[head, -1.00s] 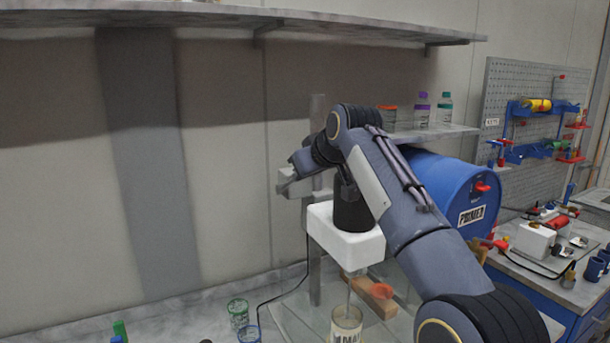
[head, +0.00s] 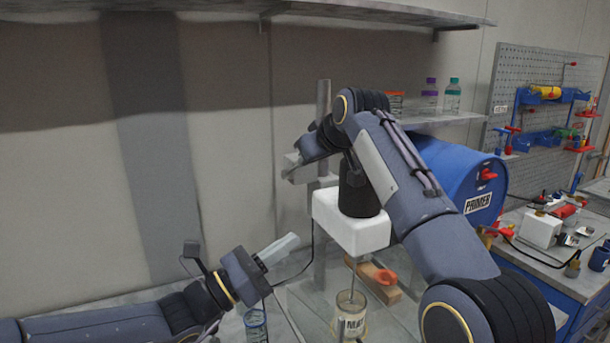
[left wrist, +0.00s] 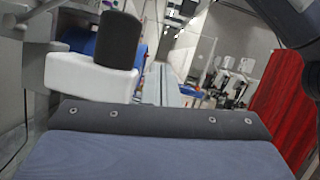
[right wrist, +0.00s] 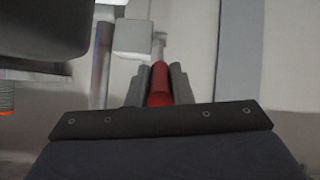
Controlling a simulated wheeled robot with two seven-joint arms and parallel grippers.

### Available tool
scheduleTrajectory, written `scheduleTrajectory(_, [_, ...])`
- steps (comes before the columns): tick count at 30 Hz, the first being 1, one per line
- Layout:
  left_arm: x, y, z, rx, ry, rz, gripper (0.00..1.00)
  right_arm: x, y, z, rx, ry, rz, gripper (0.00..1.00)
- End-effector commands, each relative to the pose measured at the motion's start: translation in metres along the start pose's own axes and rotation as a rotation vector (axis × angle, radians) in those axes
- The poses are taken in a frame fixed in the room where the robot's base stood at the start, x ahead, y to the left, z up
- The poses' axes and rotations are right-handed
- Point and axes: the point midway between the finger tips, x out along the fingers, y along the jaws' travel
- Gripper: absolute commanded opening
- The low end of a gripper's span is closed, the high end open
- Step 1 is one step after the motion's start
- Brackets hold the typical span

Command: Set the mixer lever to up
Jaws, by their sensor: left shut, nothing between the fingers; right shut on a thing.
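The mixer has a white housing (head: 350,226) with a black motor (head: 358,190) on a grey column. Its shaft reaches down into a labelled container (head: 350,318). In the right wrist view my right gripper (right wrist: 160,90) is shut on a red grip (right wrist: 159,82), which looks like the lever's handle. In the head view my right arm covers this grip, so I cannot tell the lever's angle there. My left gripper (head: 290,243) is shut and empty, left of the housing and apart from it. The left wrist view shows the white housing (left wrist: 88,76) and black motor (left wrist: 118,38) at left.
A clear tumbler (head: 256,322) stands below my left gripper. A wooden block (head: 376,280) with an orange ring lies behind the container.

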Motion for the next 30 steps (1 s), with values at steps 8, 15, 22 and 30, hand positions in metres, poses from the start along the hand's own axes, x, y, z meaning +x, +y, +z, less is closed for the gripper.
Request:
scheduleTrajectory(8, [0.010, 0.059, 0.007, -0.337, -0.193, 0.147, 0.00, -0.002, 0.001, -0.003, 0.000, 0.011, 0.003, 0.00])
scheduleTrajectory(15, [0.037, 0.067, 0.011, -0.358, -0.206, 0.153, 0.00, -0.002, 0.001, -0.003, 0.000, 0.011, 0.003, 0.00])
scheduleTrajectory(22, [0.085, 0.076, 0.019, -0.357, -0.205, 0.153, 0.00, -0.002, 0.001, -0.003, 0.000, 0.011, 0.003, 0.00])
scheduleTrajectory(30, [0.119, 0.090, 0.043, -0.353, -0.205, 0.156, 0.00, -0.002, 0.001, -0.003, 0.000, 0.011, 0.003, 0.00])
